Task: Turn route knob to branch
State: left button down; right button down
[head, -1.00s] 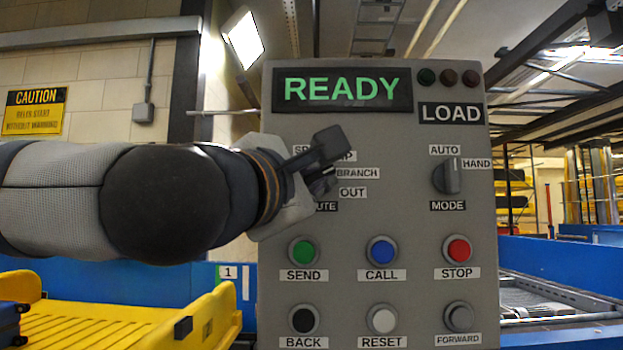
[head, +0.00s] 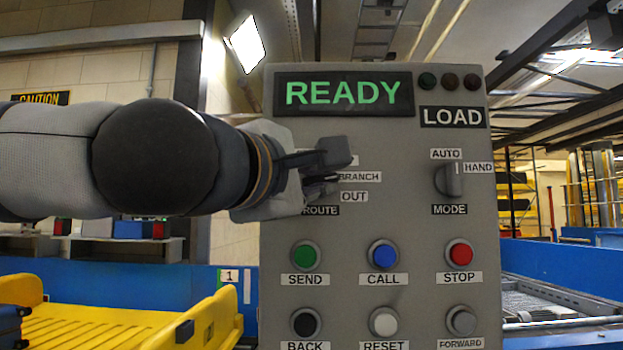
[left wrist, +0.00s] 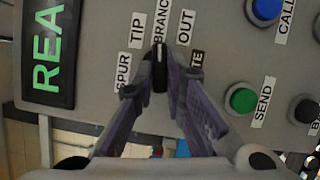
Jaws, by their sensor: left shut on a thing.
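The route knob is a dark knob on the grey control panel (head: 405,220), below the READY display (head: 344,93). In the head view my left gripper (head: 330,170) comes from the left and mostly hides it. The left wrist view shows the knob (left wrist: 160,68) between the two fingertips, with the gripper (left wrist: 160,82) shut on it. There the knob's end points at the BRANCH label (left wrist: 162,20), with TIP and SPUR to its left and OUT to its right. BRANCH (head: 360,177) also shows beside the fingers in the head view. My right gripper is not in view.
The mode knob (head: 448,180) is at the panel's right. Below are the green SEND (head: 305,254), blue CALL (head: 383,254) and red STOP (head: 460,253) buttons, with another button row beneath. A yellow tray (head: 100,335) is at the lower left.

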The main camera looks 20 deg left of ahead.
pick_arm(q)
jog(key=shift+a+r, duration=0.1)
jog(key=shift+r, duration=0.05)
jog(key=c, duration=1.6)
grip_release()
jog(key=shift+w, duration=0.1)
jog(key=shift+c, duration=0.2)
jog(key=s+a+f, duration=0.1)
jog(key=s, duration=1.1)
jog(key=shift+a, duration=0.1)
